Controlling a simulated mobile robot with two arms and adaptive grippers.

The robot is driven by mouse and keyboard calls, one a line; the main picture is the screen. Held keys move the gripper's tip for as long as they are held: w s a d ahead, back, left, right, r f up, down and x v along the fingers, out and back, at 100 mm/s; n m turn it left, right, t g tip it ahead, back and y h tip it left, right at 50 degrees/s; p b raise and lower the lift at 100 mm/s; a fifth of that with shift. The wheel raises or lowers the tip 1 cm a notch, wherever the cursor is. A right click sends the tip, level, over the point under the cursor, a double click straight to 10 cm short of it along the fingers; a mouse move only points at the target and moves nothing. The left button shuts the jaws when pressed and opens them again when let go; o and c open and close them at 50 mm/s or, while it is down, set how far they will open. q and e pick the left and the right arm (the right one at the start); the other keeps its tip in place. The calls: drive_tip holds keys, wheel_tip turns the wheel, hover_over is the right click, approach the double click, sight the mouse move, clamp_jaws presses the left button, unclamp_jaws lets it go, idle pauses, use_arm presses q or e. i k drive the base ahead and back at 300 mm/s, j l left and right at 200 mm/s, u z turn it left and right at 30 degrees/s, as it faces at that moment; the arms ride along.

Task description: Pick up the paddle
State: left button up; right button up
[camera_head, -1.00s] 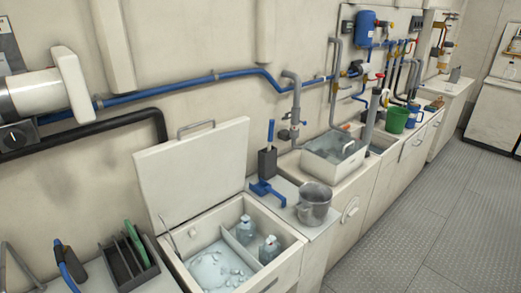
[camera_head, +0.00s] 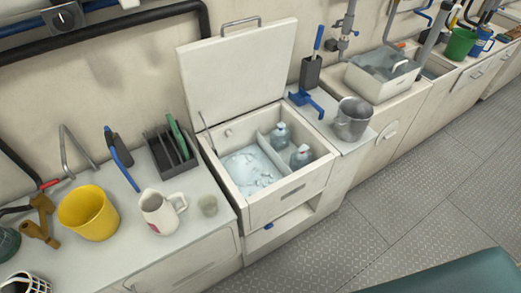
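No thing is plainly recognisable as the paddle. One long-handled candidate is a blue-handled tool (camera_head: 318,38) standing upright in a dark holder (camera_head: 311,71) behind the metal pot. A blue scoop-like tool (camera_head: 305,97) lies in front of that holder. Another blue-handled tool with a dark head (camera_head: 121,160) lies on the left counter, beside a dark slotted rack (camera_head: 172,152) that holds a flat green piece (camera_head: 178,133). Neither of my grippers is in view.
An open chest (camera_head: 316,178) holds ice and two bottles; its lid (camera_head: 238,75) stands raised. A metal pot (camera_head: 352,118) stands right of the chest. The floor (camera_head: 400,205) is mostly clear.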

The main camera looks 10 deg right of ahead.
sight(321, 29)
drive_tip(key=u, duration=0.25)
drive_tip(key=i+l+u, duration=0.1)
drive_tip(key=l+u, duration=0.25)
drive_tip(key=l, duration=0.3)
drive_tip(key=l+u, duration=0.4)
drive_tip(key=l, duration=0.25)
